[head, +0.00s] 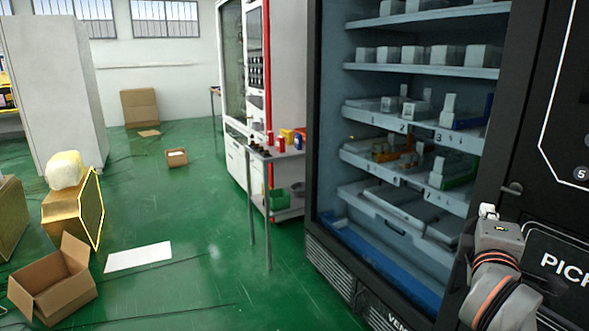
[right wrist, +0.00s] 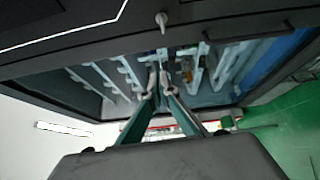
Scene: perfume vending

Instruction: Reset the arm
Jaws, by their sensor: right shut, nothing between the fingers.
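My right arm (head: 497,262) shows at the lower right of the head view, in front of the dark vending cabinet. I cannot make out its fingers clearly there. In the right wrist view, my right gripper (right wrist: 160,78) has its two fingers together at the tips, with nothing between them. The fingers point toward the cabinet's shelves, which look tilted in that view. I cannot tell how far the tips are from the cabinet. My left gripper is in neither view.
The vending cabinet (head: 313,150) has shelves (head: 420,70) with boxes and small items. A small table (head: 262,152) with cans stands left of it. An open carton (head: 55,290), a yellow box (head: 75,212) and a white sheet (head: 137,257) are on the green floor.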

